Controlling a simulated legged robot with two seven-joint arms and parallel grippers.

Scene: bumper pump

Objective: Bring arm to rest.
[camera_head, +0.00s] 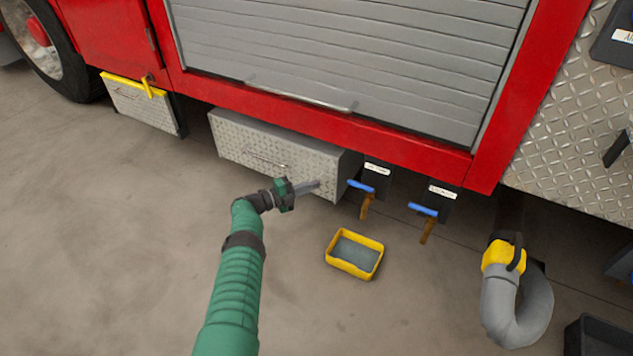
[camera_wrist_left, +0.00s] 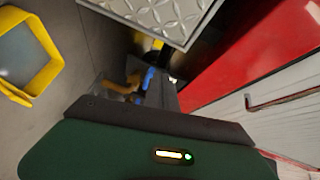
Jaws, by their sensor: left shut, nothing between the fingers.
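My left arm comes in from the lower left of the head view in a green sleeve. Its gripper (camera_head: 312,186) is shut and empty. It appears in front of the diamond-plate drawer box (camera_head: 245,145) under the red fire truck; I cannot tell whether it touches the box. In the left wrist view the green and dark wrist housing (camera_wrist_left: 150,145) fills the bottom, and the fingertips do not show there. My right gripper is in neither view.
A yellow tray (camera_head: 354,273) lies on the floor right of the gripper. Two blue-handled valves (camera_head: 361,187) (camera_head: 423,210) hang under the truck. A grey hose with a yellow collar (camera_head: 503,256) is at the right. A black bin (camera_head: 598,338) stands lower right. Floor at left is clear.

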